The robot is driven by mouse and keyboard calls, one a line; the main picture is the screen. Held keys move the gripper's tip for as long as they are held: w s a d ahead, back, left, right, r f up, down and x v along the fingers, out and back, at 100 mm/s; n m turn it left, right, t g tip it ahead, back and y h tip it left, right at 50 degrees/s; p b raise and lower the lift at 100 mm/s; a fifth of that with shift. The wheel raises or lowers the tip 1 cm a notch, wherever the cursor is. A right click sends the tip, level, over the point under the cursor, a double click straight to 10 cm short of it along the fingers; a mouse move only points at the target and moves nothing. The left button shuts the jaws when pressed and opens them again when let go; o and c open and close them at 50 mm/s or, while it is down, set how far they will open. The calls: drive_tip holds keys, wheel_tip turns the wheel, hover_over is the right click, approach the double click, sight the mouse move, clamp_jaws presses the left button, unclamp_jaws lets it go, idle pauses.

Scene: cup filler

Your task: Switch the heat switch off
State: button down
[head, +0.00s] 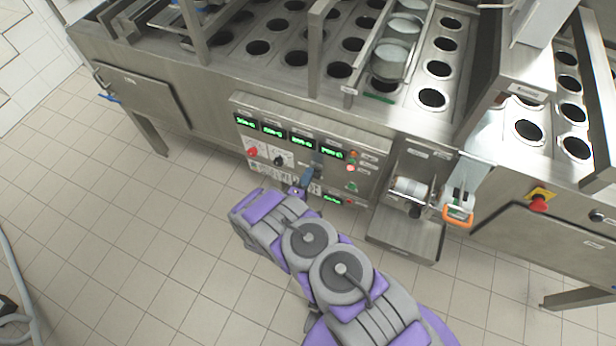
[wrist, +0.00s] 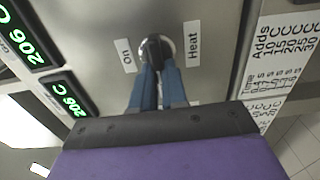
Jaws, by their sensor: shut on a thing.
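The heat switch (wrist: 157,49) is a black knob on a round metal base, between the labels "On" (wrist: 125,55) and "Heat" (wrist: 193,42) in the wrist view. My gripper (wrist: 158,68) has its two blue fingers shut on the knob, one on each side. In the head view my gripper (head: 307,177) reaches the lower middle of the control panel (head: 375,143). The arm hides part of the panel there. A further label beside the right finger is mostly covered by the finger.
Green displays (wrist: 67,101) reading 206 C are left of the switch. A printed table (wrist: 270,65) is on the right. In the head view, a red knob (head: 252,152) is on the panel, and a red emergency button (head: 538,203) is farther right. Open tiled floor lies in front.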

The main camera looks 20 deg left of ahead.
drive_tip(key=shift+s+a+f, duration=0.1)
drive_tip(key=shift+a+f, duration=0.05)
drive_tip(key=shift+a, duration=0.1)
drive_tip(key=c, duration=1.2)
unclamp_jaws()
drive_tip(key=shift+a, duration=0.15)
drive_tip(key=shift+o, duration=0.2)
drive_tip(key=shift+d, duration=0.2)
drive_tip(key=s+a+p, duration=0.1)
drive_tip(key=s+p, duration=0.3)
drive_tip(key=s, duration=1.3)
drive_tip(key=shift+a, duration=0.3)
drive_tip(key=shift+s+f, duration=0.1)
drive_tip(key=shift+s, duration=0.1)
